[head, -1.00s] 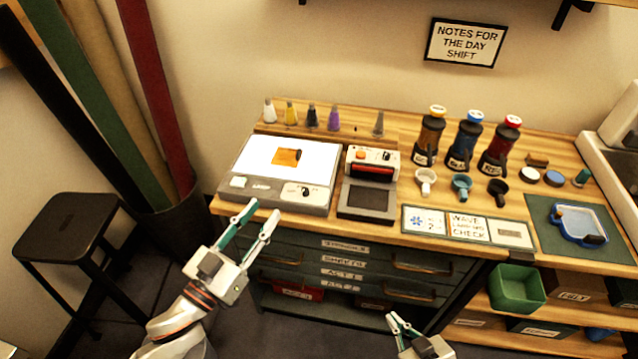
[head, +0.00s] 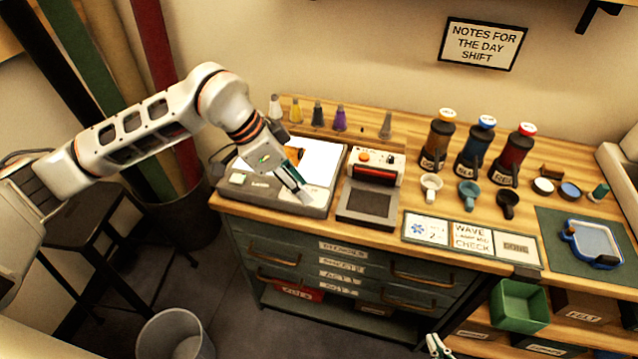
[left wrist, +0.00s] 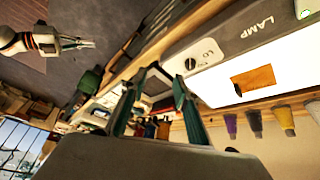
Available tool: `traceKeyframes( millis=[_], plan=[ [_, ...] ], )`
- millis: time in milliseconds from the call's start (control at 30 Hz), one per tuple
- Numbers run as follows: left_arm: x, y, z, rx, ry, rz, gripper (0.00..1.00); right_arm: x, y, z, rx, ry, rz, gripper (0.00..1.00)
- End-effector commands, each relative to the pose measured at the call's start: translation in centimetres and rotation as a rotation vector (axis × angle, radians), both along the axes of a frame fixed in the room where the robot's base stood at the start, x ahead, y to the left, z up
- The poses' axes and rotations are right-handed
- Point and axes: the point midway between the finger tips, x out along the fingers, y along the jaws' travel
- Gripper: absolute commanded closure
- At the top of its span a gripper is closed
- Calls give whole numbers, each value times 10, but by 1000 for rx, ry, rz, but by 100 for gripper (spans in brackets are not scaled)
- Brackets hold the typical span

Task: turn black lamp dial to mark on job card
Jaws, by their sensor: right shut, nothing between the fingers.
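The black lamp dial (left wrist: 191,64) sits on a pale plate on the front of the grey lamp box (left wrist: 225,45), which is lettered LAMP. In the head view my left gripper (head: 297,186) is over the front right of the lamp box (head: 245,190) and hides the dial. In the left wrist view its two fingers (left wrist: 155,90) are apart with nothing held, and the dial lies beside them. The job card (head: 427,228) shows a blue snowflake and a 2. My right gripper (head: 438,346) is shut and empty at the bottom edge; the left wrist view also shows it (left wrist: 75,43).
A device with a red bar (head: 375,170) stands right of the lamp box. Several cone-shaped bottles (head: 340,118) stand behind. Cards reading WAVE LAMP AND CHECK (head: 472,237) and DONE (head: 516,247) lie at the front edge. A bin (head: 175,335) stands on the floor.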

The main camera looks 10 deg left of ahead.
Motion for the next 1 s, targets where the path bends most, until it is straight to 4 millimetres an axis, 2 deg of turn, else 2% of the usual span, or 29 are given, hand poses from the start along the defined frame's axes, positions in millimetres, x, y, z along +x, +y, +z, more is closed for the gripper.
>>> traceKeyframes(
  millis=[33, 100, 233, 367, 700, 1000],
  plan=[
    [10, 16, 6, 44, -7, 69, 70, 0, 0, -1, 0, 1, 0, 100],
    [19, 33, 10, 86, -10, 150, 70, 0, 0, -1, 0, 1, 0, 100],
    [26, 45, 12, 116, -13, 217, 70, -1, 0, -2, -1, 2, 0, 100],
    [29, 42, 0, 117, -9, 222, 70, -1, 0, -1, -1, 2, 0, 100],
    [42, 27, -46, 114, -10, 217, 70, -1, 0, 0, 0, 2, 1, 100],
    [46, 23, -59, 114, -12, 217, 70, -1, 0, 0, 0, 2, 1, 100]
  ],
)
